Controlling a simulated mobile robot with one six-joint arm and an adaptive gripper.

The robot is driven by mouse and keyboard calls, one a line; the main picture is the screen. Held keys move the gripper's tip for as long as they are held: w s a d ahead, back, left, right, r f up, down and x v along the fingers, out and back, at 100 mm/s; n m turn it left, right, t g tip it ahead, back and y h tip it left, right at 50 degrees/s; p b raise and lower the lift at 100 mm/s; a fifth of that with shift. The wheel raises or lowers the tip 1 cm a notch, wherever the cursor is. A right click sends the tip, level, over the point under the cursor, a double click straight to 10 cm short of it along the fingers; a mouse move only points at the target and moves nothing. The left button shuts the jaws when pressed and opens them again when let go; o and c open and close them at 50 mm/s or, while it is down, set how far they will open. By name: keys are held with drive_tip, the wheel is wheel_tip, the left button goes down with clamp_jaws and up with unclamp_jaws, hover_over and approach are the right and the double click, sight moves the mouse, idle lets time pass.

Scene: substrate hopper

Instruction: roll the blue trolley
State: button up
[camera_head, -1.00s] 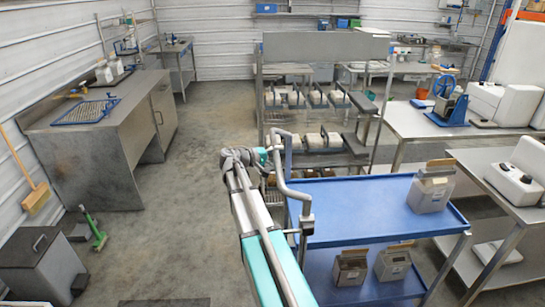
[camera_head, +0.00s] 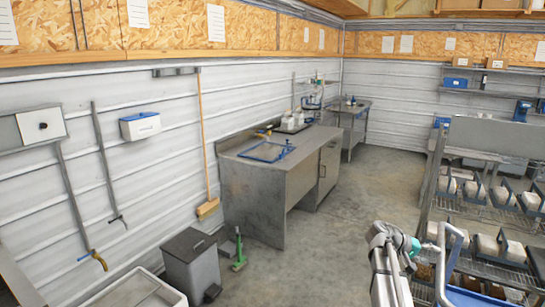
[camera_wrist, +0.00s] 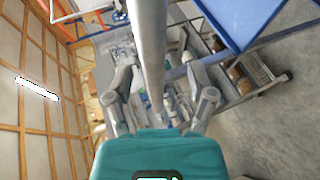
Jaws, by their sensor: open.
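The blue trolley shows only in part. In the head view its grey handle (camera_head: 446,262) and a bit of its blue top (camera_head: 468,297) are at the bottom right edge. In the wrist view the handle (camera_wrist: 148,55) is a thick grey bar running down between my fingers, and a blue shelf (camera_wrist: 240,18) is at the upper right. My gripper (camera_head: 408,243) is at the handle in the head view. In the wrist view my gripper (camera_wrist: 163,98) is open with a finger on each side of the bar. Whether either finger touches it, I cannot tell.
A steel workbench (camera_head: 255,190) stands along the left wall. A grey bin (camera_head: 192,265) and green brush (camera_head: 238,252) are on the floor before it. A wire rack (camera_head: 480,225) with several blocks stands at the right. The floor between (camera_head: 345,235) is clear.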

drive_tip(key=s+a+f+n+t+y+b, duration=0.1)
drive_tip(key=s+a+f+y, duration=0.3)
drive_tip(key=a, duration=0.7)
drive_tip(key=s+a+f+n+t+y+b, duration=0.1)
drive_tip(key=s+a+f+y, duration=0.4)
drive_tip(key=a, duration=0.7)
drive_tip(key=s+a+f+n+y+b, duration=0.1)
drive_tip(key=s+a+f+y, duration=0.3)
drive_tip(key=a, duration=0.8)
wheel_tip(320, 180, down, 3)
drive_tip(key=shift+s+r+t+b, duration=0.1)
drive_tip(key=shift+s+t+b, duration=0.3)
drive_tip(key=shift+s+b, duration=0.35)
